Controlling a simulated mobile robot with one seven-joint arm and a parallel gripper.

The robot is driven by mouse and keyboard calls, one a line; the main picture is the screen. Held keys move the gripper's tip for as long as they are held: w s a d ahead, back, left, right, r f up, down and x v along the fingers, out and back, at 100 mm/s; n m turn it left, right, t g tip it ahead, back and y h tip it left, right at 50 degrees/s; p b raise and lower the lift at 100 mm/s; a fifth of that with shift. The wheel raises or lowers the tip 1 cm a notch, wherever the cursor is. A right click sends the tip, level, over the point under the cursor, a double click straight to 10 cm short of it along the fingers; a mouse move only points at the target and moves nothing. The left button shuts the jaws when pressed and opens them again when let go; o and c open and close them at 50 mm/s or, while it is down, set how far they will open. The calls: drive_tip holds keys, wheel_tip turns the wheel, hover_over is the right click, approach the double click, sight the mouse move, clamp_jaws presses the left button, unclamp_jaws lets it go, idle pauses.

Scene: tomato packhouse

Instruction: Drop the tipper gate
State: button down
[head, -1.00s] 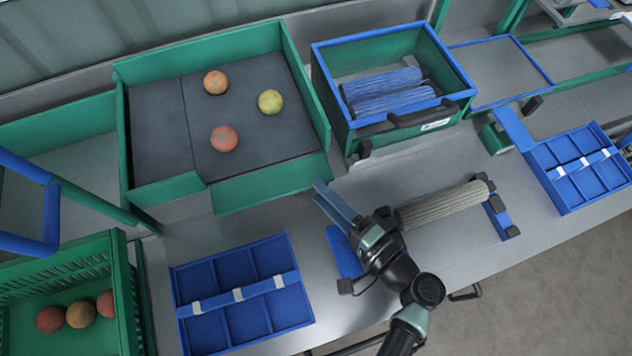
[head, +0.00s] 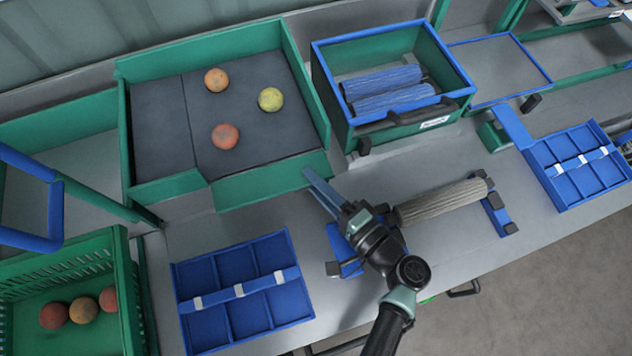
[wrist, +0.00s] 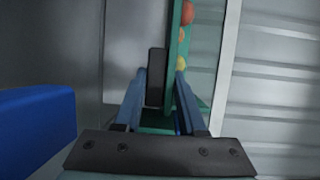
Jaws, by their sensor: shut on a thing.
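The tipper (head: 153,190) is a green-walled box with a dark grey bed at the upper left of the head view. Its gate (head: 262,186), a green panel, spans the front of the bed's right part. Three tomatoes, orange (head: 217,80), yellow (head: 271,99) and red (head: 225,136), lie on the bed behind it. My gripper (head: 308,178) reaches to the gate's right end with its blue fingers close together. In the wrist view, a dark block (wrist: 155,78) and a green edge lie between my fingertips (wrist: 160,85). The exact grip point is partly hidden.
A blue divided tray (head: 215,270) lies in front of the tipper. A green bin with blue rim (head: 448,60) and dark handle stands to the right. A ribbed grey roller (head: 440,203) lies right of my wrist. A green crate (head: 125,300) with tomatoes is at lower left.

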drive_tip(key=p, duration=0.2)
drive_tip(key=g+h+p, duration=0.1)
drive_tip(key=p, duration=0.1)
drive_tip(key=shift+s+r+m+g+p, duration=0.15)
drive_tip(key=shift+r+m+g+p, duration=0.15)
drive_tip(key=shift+m, duration=0.1)
drive_tip(key=shift+f, duration=0.2)
drive_tip(key=c, duration=0.8)
unclamp_jaws()
drive_tip(key=shift+o, duration=0.6)
drive_tip(key=shift+r, duration=0.15)
drive_tip(key=shift+d+r, duration=0.1)
drive_tip(key=b+v, duration=0.2)
drive_tip(key=v, duration=1)
drive_tip(key=shift+s+d+b, duration=0.2)
drive_tip(key=shift+s+b, duration=0.1)
drive_tip(key=shift+s, duration=0.05)
